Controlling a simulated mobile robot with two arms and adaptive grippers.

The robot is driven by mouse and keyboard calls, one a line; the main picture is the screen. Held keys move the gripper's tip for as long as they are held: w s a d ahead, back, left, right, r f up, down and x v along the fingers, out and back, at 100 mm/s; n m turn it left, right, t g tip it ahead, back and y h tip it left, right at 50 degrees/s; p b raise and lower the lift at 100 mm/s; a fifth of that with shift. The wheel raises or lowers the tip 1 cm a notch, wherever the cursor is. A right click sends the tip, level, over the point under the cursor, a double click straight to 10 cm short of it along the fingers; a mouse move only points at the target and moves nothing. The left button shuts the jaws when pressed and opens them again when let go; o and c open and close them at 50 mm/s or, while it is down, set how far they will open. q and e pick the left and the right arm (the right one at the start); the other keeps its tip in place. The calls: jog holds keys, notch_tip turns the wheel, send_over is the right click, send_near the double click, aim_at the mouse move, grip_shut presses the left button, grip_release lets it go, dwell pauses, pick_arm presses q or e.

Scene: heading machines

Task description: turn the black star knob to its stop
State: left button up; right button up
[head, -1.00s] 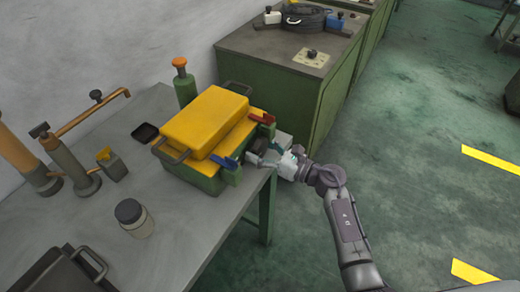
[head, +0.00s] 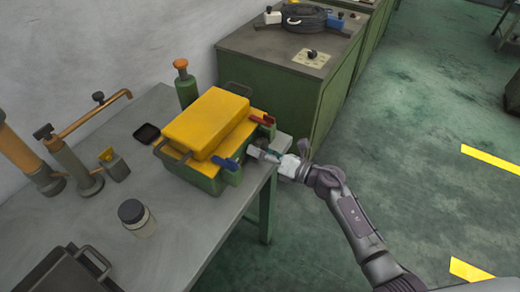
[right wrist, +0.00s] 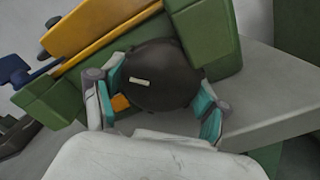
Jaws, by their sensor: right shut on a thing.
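The black star knob (right wrist: 165,72) fills the middle of the right wrist view. It is dark and rounded, with a short pale mark on its face that lies nearly level. It sits on the end of the green and yellow machine (head: 205,130) on the bench. My right gripper (head: 258,152) reaches that end from the right in the head view. Its teal finger pads press on the knob from two sides in the right wrist view. In the head view the fingers and the machine mostly hide the knob. My left gripper is in neither view.
A blue lever (head: 226,163) and a red lever (head: 263,119) stick out close to my right gripper. The bench (head: 190,240) edge lies just below it. A green cabinet (head: 270,95) stands behind. The floor to the right is clear.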

dwell(0.4)
jog(key=o, duration=1.2)
jog(key=shift+c, duration=0.2)
jog(key=shift+f, duration=0.1)
